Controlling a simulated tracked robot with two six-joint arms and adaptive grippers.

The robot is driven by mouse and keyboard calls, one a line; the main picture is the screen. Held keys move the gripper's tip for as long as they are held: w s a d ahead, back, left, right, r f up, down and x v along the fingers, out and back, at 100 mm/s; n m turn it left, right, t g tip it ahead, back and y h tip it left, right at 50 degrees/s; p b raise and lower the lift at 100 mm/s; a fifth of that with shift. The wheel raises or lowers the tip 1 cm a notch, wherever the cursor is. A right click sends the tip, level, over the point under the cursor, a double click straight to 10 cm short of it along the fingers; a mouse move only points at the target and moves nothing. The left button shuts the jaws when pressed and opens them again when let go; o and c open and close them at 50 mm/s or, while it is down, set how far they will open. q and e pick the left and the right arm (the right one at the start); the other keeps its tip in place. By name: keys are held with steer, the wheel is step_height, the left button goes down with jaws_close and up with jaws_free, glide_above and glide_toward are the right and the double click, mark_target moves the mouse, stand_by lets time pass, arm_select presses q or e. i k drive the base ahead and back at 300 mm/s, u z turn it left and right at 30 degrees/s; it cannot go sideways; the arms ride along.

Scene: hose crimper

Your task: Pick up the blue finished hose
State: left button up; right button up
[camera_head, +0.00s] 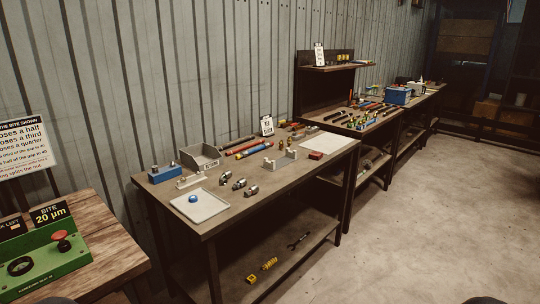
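A blue hose (256,149) lies on top of the long brown workbench (219,220) in the middle of the view, toward its back edge. It lies at a slant beside red hoses (243,145), with a lighter end at its left. It is small in the view, so I cannot tell its fittings. Neither of my grippers can be made out; only dark rounded shapes show at the bottom edge.
A white tray (213,211), several metal fittings and a grey bin (198,164) stand on the bench. A green box with a red button (61,236) is on the left table. More benches run back along the wall. Floor at right is clear.

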mark_target(245, 154)
steer(key=u, duration=0.35)
steer(key=i, duration=1)
steer(key=z, duration=2.05)
steer(key=i, duration=3.45)
steer(key=u, duration=0.05)
